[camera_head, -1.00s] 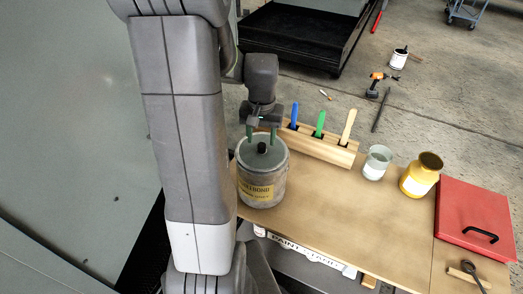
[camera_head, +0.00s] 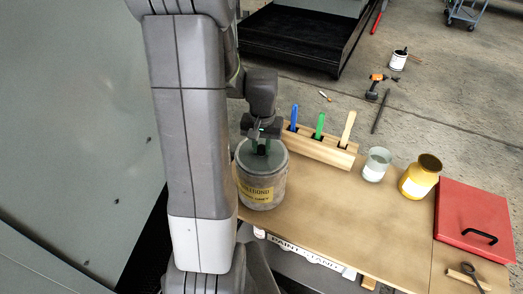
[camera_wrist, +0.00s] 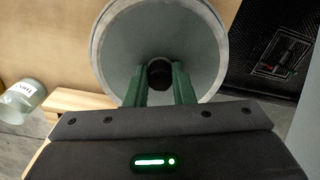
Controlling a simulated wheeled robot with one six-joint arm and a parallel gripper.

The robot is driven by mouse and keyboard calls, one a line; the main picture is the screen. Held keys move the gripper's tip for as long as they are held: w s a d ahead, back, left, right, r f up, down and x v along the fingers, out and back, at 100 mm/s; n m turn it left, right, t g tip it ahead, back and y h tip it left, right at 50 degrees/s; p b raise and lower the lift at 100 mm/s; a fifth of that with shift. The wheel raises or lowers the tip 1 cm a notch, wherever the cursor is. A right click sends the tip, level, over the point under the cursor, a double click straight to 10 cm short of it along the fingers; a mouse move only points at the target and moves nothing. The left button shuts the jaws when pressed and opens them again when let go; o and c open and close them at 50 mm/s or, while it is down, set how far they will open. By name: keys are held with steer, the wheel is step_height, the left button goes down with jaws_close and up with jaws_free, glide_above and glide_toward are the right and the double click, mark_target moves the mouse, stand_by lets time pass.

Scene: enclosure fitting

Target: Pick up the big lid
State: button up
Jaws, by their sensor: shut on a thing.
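The big lid (camera_head: 258,164) is a round grey disc with a dark knob in its middle. It sits on the large grey can (camera_head: 262,192) with a yellow label, at the left end of the table. In the wrist view the lid (camera_wrist: 124,48) fills the top middle, with a pale rim around it. My gripper (camera_head: 261,149) is above the lid, its green fingers shut on the knob. In the wrist view my gripper (camera_wrist: 160,78) has a finger on each side of the dark knob. I see no gap between lid and can.
A wooden rack (camera_head: 320,148) with blue, green and tan sticks stands close behind the can. A glass jar (camera_head: 376,165), a yellow pot (camera_head: 419,177) and a red case (camera_head: 474,216) with a black handle stand further right. The middle of the table (camera_head: 330,205) is clear.

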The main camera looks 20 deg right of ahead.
step_height(320, 180, up, 10)
step_height(320, 180, up, 4)
steer(key=p, duration=0.3)
glide_above(261, 148)
steer(key=shift+d, duration=0.1)
stand_by(0.8)
stand_by(0.4)
